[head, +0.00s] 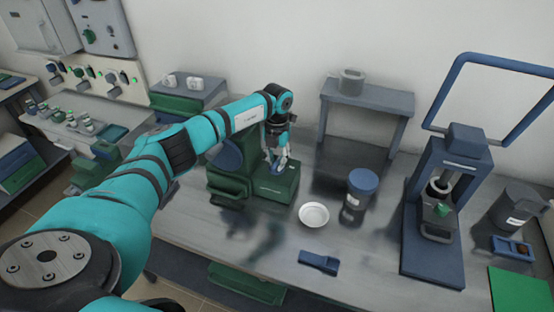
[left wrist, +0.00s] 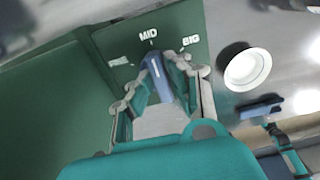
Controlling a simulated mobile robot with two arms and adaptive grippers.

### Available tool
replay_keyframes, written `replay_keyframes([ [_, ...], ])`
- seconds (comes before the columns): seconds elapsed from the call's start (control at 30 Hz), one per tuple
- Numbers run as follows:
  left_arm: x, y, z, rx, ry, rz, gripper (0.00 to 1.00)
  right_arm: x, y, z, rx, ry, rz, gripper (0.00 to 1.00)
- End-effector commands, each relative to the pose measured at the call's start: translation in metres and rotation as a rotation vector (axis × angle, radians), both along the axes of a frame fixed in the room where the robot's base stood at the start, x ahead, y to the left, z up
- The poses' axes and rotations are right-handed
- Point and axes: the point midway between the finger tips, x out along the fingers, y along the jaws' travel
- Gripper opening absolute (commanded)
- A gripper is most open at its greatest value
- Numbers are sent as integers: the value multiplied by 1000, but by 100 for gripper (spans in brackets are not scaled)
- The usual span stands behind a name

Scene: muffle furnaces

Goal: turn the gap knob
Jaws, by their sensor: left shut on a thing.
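The green machine (head: 270,193) stands on the bench in the head view. Its panel (left wrist: 178,28) fills the upper middle of the left wrist view, with white labels MID and BIG and a third at the left that I cannot read well. The blue bar-shaped gap knob (left wrist: 156,70) is below these labels, its far end towards MID. My left gripper (head: 277,163) is over the panel from above. In the left wrist view, its fingers (left wrist: 162,88) are shut on the knob from both sides. My right gripper is out of view.
A white bowl (head: 314,215), a blue-lidded jar (head: 359,190) and a blue scoop-like item (head: 319,262) are on the bench right of the machine. A blue press (head: 434,245) stands farther right. A small raised shelf (head: 366,95) is behind.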

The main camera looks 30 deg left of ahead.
Motion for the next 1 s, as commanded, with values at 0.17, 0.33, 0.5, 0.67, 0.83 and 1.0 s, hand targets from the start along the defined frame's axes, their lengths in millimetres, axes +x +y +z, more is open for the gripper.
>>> replay_keyframes([
  [0.17, 0, 1, 1, 0, -2, 17, 0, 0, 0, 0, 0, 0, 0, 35],
  [0.33, 0, 1, 1, 0, -2, 17, 0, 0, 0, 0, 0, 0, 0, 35],
  [0.5, 1, 1, 1, 0, -2, 17, 16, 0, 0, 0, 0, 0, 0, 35],
  [0.67, 0, 1, 1, 0, -2, 16, 37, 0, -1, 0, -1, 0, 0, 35],
  [0.83, 0, 0, 0, 0, -1, 16, 38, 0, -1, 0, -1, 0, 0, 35],
  [1.0, 1, 0, 5, 0, -3, 15, 38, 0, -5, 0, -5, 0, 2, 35],
])
